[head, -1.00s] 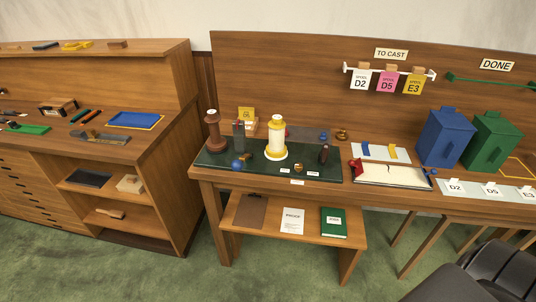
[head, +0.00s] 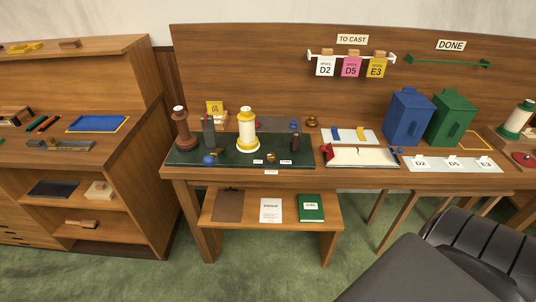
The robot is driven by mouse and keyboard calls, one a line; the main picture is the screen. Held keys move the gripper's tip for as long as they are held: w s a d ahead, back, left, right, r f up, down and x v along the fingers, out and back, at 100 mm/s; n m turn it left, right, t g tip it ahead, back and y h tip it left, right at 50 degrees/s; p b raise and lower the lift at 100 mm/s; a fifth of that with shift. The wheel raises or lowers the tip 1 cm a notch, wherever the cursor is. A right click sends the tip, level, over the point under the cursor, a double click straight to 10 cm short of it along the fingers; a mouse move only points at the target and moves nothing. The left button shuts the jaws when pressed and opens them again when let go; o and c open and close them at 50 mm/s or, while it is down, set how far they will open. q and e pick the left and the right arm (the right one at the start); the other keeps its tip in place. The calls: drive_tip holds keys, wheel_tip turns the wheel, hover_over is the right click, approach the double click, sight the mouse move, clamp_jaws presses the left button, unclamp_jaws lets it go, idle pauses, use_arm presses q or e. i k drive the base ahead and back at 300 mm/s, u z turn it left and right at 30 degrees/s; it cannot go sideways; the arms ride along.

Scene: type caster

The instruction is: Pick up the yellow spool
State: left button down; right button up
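The yellow spool (head: 248,133) stands upright on the dark green mat (head: 190,158) on the middle wooden table. It has a yellow top, a white wound body and a pale base with a yellow rim. A brown spool (head: 182,131) stands to its left at the mat's left end. A dark grey block-like item (head: 209,131) stands between the two. A small dark bottle-like item (head: 295,142) stands to its right. Neither of my grippers is in view, so their state does not show.
A green-and-white spool (head: 516,118) is at the far right. A dark ridged object fills the lower right corner. Green floor is clear before the table.

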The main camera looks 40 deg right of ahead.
sight(247, 140)
drive_tip(key=k, duration=0.5)
drive_tip(key=z, duration=1.25)
drive_tip(key=i, duration=1)
drive_tip(key=u, duration=1.85)
